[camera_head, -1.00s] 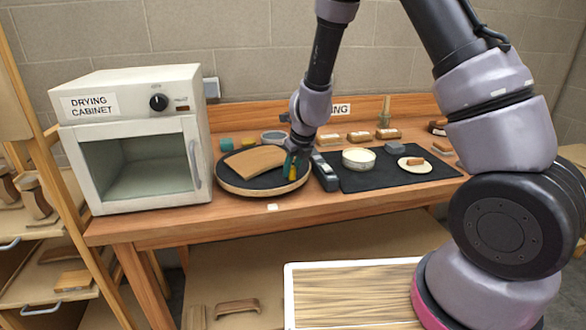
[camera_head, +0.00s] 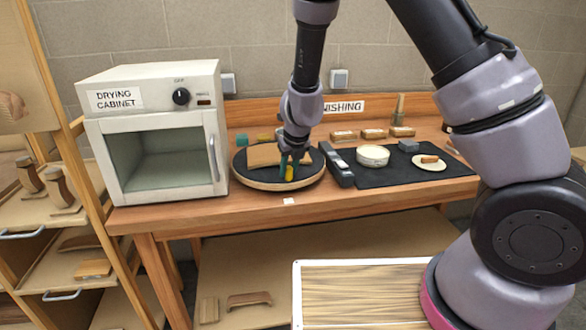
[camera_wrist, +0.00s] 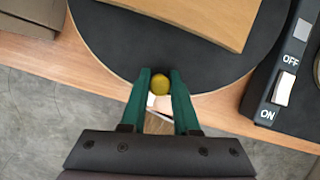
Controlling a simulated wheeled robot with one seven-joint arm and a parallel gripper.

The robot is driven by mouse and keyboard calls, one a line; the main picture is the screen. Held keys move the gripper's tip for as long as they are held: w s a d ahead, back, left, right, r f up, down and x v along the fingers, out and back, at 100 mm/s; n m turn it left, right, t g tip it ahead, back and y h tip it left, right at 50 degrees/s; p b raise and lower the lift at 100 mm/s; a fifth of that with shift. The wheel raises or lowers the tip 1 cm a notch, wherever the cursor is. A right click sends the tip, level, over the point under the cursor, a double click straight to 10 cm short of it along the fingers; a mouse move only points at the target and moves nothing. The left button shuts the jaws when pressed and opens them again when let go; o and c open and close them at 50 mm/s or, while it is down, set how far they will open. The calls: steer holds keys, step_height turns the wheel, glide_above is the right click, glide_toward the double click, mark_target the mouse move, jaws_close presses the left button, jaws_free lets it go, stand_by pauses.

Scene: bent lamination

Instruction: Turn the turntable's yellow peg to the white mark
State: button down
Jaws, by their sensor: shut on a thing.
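The round black turntable (camera_head: 245,176) with a wooden rim stands on the workbench, bearing a curved wooden piece (camera_head: 264,155). Its yellow peg (camera_head: 289,173) is at the front edge, and shows from above in the wrist view (camera_wrist: 160,84). My gripper (camera_head: 288,168) points down, its green fingers shut on the peg from both sides (camera_wrist: 160,76). The white mark (camera_head: 289,201) is on the bench's front edge, in line below the peg in the head view. In the wrist view a white patch (camera_wrist: 152,100) shows just beyond the rim between the fingers, partly hidden.
A switch box (camera_head: 338,167) stands close to the turntable's right, its rocker marked OFF and ON. A black mat (camera_head: 390,178) with a white bowl (camera_head: 373,156) and plate (camera_head: 428,162) lies farther right. The drying cabinet (camera_head: 153,135) stands close on the left.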

steer(key=shift+a, duration=0.4)
steer(key=shift+s+a, duration=0.1)
steer(key=shift+a, duration=0.05)
steer(key=c, duration=0.7)
jaws_free()
steer(key=shift+o, duration=0.2)
steer(key=v, duration=1)
steer(key=shift+r, duration=0.35)
steer(key=shift+s, duration=0.15)
